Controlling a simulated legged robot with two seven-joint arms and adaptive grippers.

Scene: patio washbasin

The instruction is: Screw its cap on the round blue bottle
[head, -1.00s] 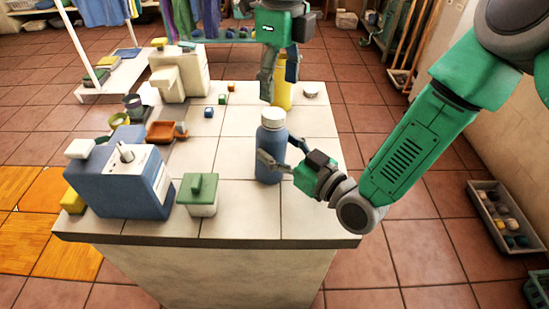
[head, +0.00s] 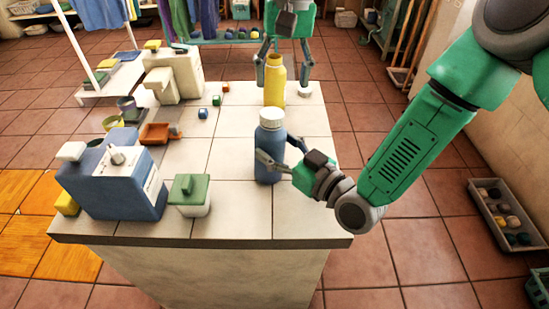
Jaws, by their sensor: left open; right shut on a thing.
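The round blue bottle (head: 269,158) stands upright near the front right of the tiled counter. A white cap (head: 271,117) sits on its top; I cannot tell how tightly. My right gripper (head: 278,162) is shut around the bottle's body from the right. My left gripper (head: 284,76) is open and empty at the far end of the counter, beyond the blue bottle, with its fingers pointing down. A yellow bottle (head: 275,82) without a cap stands in front of it and hides part of the gap between its fingers.
A small white disc (head: 305,92) lies right of the yellow bottle. The counter's middle is clear.

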